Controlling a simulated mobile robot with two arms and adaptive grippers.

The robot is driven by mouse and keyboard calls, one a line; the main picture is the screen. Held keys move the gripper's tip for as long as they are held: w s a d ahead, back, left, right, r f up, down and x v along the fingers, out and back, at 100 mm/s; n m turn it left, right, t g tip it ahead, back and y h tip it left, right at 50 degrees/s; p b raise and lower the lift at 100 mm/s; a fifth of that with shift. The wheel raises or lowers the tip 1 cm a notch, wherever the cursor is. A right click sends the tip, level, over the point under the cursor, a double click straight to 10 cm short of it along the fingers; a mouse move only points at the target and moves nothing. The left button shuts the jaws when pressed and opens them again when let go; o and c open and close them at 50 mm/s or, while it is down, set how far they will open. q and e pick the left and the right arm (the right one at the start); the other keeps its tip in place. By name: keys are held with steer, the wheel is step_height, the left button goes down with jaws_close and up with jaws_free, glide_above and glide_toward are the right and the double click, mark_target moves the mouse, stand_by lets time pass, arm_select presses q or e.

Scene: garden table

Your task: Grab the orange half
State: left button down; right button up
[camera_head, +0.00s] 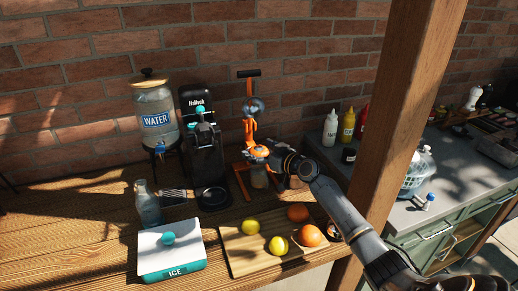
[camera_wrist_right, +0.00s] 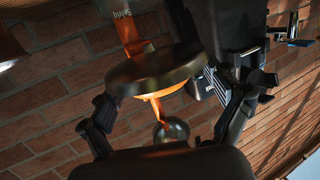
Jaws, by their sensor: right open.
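An orange fruit (camera_head: 310,235) lies at the right of the cutting board (camera_head: 240,262), and another orange piece (camera_head: 298,213) lies behind it. I cannot tell for sure which is a half. My right gripper (camera_head: 270,158) is at the orange-framed juicer press (camera_head: 248,115), behind and above the board. In the right wrist view, my right gripper (camera_wrist_right: 170,108) is open, its fingers apart on either side of the juicer's dark round cup (camera_wrist_right: 150,72). An orange glow shows under the cup's rim; no orange half is clear there. My left gripper is out of view.
Two yellow lemons (camera_head: 278,245) lie on the board. Left of the press stand a black machine (camera_head: 203,150), a water dispenser (camera_head: 153,115), a glass bottle (camera_head: 148,205) and an ice box (camera_head: 171,250). A wooden post (camera_head: 400,120) rises at the right, near my right arm.

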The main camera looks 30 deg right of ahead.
steer(key=c, duration=1.3)
